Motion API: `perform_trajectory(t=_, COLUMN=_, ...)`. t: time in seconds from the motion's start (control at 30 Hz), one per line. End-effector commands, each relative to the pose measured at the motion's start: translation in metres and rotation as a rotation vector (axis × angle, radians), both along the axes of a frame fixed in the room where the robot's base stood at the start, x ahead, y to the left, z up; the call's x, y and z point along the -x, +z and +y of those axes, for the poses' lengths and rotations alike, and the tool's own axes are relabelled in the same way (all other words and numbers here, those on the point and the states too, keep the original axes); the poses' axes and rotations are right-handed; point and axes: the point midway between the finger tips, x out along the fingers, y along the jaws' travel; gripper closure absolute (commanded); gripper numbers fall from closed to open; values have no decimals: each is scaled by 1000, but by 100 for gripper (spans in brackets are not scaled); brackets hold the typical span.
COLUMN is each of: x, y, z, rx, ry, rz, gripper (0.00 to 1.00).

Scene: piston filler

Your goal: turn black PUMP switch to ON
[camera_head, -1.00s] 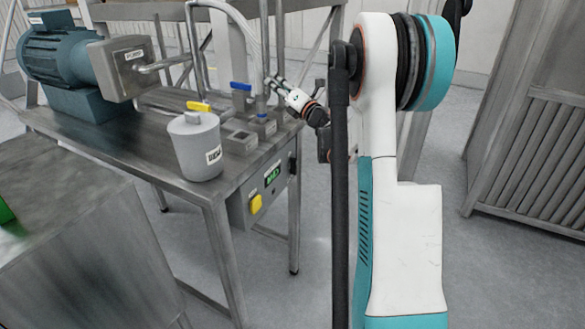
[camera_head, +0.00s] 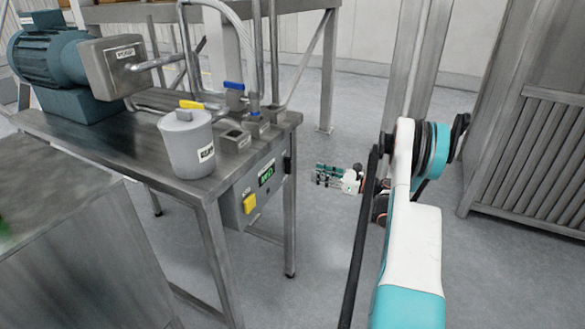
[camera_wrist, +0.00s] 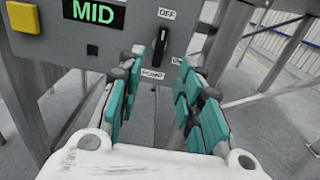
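The black PUMP switch (camera_wrist: 159,47) is on the front of the grey control box (camera_wrist: 60,45) in the wrist view. Its handle stands close to upright, its upper end near the OFF label (camera_wrist: 167,14). The ON label (camera_wrist: 177,61) is to its right and the PUMP label (camera_wrist: 152,74) below. In the head view the switch (camera_head: 287,165) is a small dark shape at the box's right end. My gripper (camera_wrist: 160,62) is open and empty, its teal-padded fingers pointing at the box, apart from the switch. In the head view my gripper (camera_head: 318,176) is right of the box.
A yellow button (camera_wrist: 22,17) and a green MID display (camera_wrist: 93,12) are left of the switch. The steel table (camera_head: 150,175) carries a lidded pot (camera_head: 187,150) and a teal motor (camera_head: 50,55). Table legs stand below the box. Open floor lies right of the table.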

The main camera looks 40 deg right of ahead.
Motion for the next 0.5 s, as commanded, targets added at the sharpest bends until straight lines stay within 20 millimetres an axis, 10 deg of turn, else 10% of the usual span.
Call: perform_trajectory(t=0.5, x=-89, y=-1, z=37, rx=-2, ry=0, rz=0, gripper=67)
